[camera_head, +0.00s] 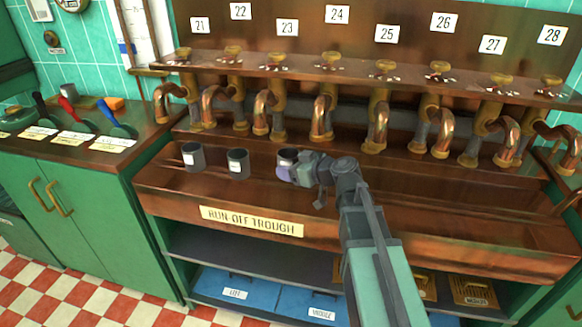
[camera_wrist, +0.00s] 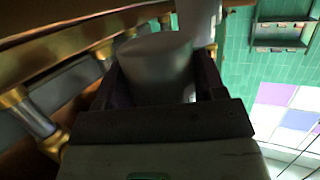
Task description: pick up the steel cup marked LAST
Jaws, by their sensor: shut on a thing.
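Three dark steel cups stand in a row along the left part of the copper run-off trough (camera_head: 440,225). The left cup (camera_head: 193,157) and the middle cup (camera_head: 238,163) stand upright, each with a small white label too small to read. My gripper (camera_head: 291,172) is at the right cup (camera_head: 287,156) and shut on it. In the wrist view this cup (camera_wrist: 158,70) is a plain grey cylinder between the two dark jaws. No label shows on it, as the gripper hides part of it. I cannot tell whether it touches the trough.
Bent copper spouts (camera_head: 323,117) hang in a row behind the cups, under numbered plates 21 to 28. A green counter (camera_head: 80,170) with coloured levers stands at left. Blue crates (camera_head: 235,288) lie on the lower shelf. The trough right of my arm is clear.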

